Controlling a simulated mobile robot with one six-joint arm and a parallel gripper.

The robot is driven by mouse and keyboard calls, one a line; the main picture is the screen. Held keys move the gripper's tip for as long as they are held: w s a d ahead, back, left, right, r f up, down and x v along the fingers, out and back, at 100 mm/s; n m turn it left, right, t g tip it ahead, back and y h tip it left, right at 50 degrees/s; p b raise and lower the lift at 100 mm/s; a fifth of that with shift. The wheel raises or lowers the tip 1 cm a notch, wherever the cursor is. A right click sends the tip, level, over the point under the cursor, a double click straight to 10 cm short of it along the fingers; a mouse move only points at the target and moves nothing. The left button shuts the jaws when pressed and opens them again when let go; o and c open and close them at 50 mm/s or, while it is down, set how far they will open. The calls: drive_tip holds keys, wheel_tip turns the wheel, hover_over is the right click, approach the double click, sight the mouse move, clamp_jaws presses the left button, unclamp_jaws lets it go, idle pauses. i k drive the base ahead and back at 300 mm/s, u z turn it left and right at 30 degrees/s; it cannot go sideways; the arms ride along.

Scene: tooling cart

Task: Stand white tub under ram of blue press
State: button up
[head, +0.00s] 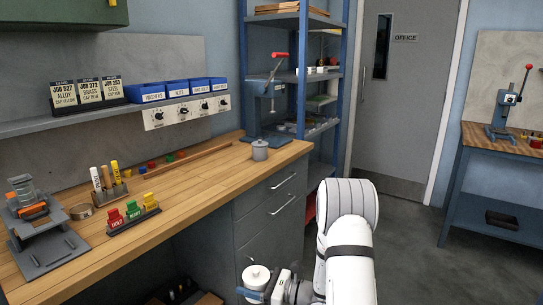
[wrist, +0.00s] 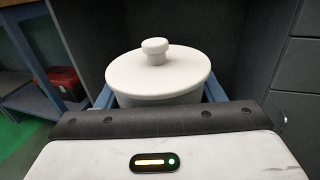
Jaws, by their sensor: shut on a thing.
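A white tub (head: 257,277) with a knobbed lid is held upright by my gripper (head: 255,289), low in front of the drawers in the head view. In the wrist view the tub (wrist: 158,78) sits between the blue fingers of my gripper (wrist: 158,100); its lower part is hidden. A blue-grey press (head: 268,92) with a red-knobbed lever stands at the far end of the wooden bench. Another blue-grey press (head: 502,115) with a red knob stands on the right-hand bench.
The wooden bench (head: 190,185) has free room along its front edge. Marker holders, colored tags and a grey fixture (head: 45,240) occupy its near end. Blue shelving (head: 340,90) stands behind its far end. Open floor (head: 420,250) lies to the right.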

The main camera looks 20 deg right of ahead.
sight(273, 140)
drive_tip(key=z, duration=1.45)
drive_tip(key=i, duration=1.7)
drive_tip(key=u, duration=0.2)
